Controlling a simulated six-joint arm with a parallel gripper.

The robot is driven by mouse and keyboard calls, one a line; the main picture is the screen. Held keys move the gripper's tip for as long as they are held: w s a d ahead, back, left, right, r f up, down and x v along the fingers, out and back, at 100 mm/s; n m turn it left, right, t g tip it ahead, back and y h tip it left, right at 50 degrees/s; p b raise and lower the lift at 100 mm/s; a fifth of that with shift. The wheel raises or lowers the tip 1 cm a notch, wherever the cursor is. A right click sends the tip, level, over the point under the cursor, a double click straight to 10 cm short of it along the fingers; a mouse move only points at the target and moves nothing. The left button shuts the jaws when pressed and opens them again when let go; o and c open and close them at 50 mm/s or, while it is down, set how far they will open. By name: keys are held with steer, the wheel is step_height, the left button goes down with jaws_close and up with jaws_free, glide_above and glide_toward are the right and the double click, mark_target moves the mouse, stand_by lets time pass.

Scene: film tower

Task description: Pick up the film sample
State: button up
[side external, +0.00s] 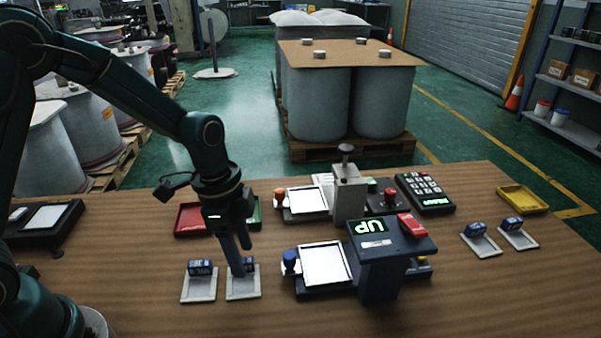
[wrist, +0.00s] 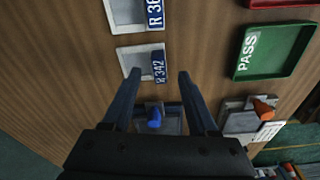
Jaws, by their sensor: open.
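Two pale grey plates with upright blue tags lie at the table's front left; I cannot tell which is the film sample. The right plate (side external: 243,289) has a blue tag (wrist: 160,68) reading "R 342" in the wrist view. The left plate (side external: 199,290) has a tag beginning "R 3" (wrist: 154,13), cut off by the frame edge. My gripper (side external: 241,262) points down, open, over the right plate. In the wrist view its fingertips (wrist: 159,72) lie either side of the R 342 tag. One finger partly hides that tag in the side view; contact is unclear.
A green tray marked PASS (wrist: 239,74) and a red tray (side external: 180,232) stand behind. Right of my gripper are a blue-knobbed stamp (side external: 290,260), a lit white pad (side external: 325,262) and a dark "UP" stand (side external: 380,270). Two tagged plates (side external: 482,247) (side external: 518,240) lie at right.

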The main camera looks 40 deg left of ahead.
steer(key=shift+d+f, duration=0.1)
steer(key=shift+f, duration=0.8)
jaws_close()
steer(key=shift+r, duration=0.1)
